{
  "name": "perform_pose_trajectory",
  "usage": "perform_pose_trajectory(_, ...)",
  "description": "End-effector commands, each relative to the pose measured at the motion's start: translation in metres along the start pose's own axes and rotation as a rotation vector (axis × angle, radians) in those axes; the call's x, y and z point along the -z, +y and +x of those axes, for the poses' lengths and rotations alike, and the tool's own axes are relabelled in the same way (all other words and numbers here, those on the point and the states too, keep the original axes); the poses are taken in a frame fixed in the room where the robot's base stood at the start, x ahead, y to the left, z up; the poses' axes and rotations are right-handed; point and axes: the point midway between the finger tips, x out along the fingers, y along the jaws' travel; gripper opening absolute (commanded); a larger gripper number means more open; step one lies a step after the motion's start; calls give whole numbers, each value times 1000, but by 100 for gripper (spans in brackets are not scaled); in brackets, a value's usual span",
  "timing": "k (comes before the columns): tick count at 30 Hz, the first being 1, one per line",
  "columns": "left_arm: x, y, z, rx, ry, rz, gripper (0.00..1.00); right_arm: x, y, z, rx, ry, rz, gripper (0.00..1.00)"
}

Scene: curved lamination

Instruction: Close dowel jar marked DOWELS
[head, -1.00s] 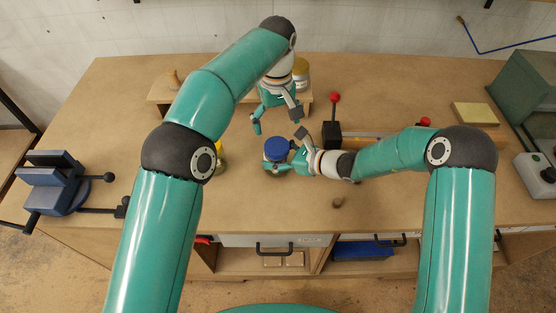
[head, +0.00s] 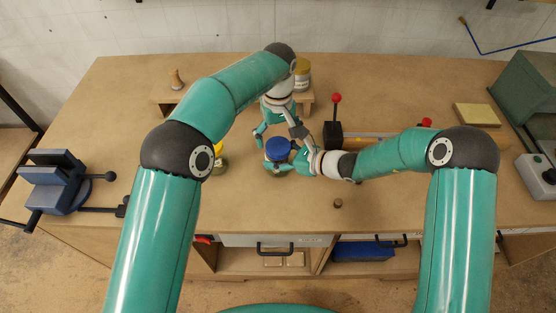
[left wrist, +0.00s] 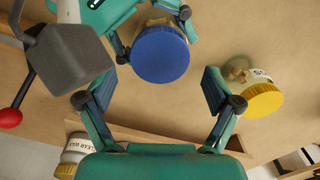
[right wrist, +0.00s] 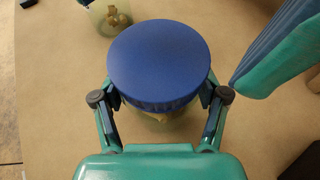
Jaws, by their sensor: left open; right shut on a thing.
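A jar with a round blue lid (head: 278,149) stands on the bench. Its marking is not readable. The lid also fills the middle of the right wrist view (right wrist: 158,62) and the top of the left wrist view (left wrist: 160,54). My right gripper (head: 292,163) is shut on the jar below the lid, one finger on each side. My left gripper (head: 279,138) is open and empty, pointing down over the jar from behind, its fingers spread wider than the lid. The lid sits over the jar mouth; how tightly, I cannot tell.
A yellow-lidded jar (left wrist: 262,98) stands nearby on the left in the head view. A clear wax tin (head: 302,75) is on a low wooden shelf behind. A red-knobbed lever (head: 336,98) stands to the right. A small brown piece (head: 338,203) lies in front.

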Motion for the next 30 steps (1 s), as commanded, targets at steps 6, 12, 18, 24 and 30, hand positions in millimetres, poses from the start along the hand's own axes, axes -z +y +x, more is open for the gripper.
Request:
perform_pose_trajectory(6, 0, 0, 23, 1, 0, 1, 91, 0, 0, 0, -1, 0, 0, 0)
perform_pose_trajectory(12, 0, 0, 27, 1, 0, 1, 91, 0, 0, 0, -1, 0, 0, 0)
perform_pose_trajectory(18, 0, 0, 27, 1, 0, 0, 86, 0, 0, 0, -1, 0, 0, 0)
perform_pose_trajectory(24, 0, 0, 27, 0, 0, 0, 52, 0, 0, 0, -1, 0, 0, 0)
perform_pose_trajectory(30, 0, 0, 27, 0, 0, 2, 28, 0, 0, 0, -1, 0, 0, 0)
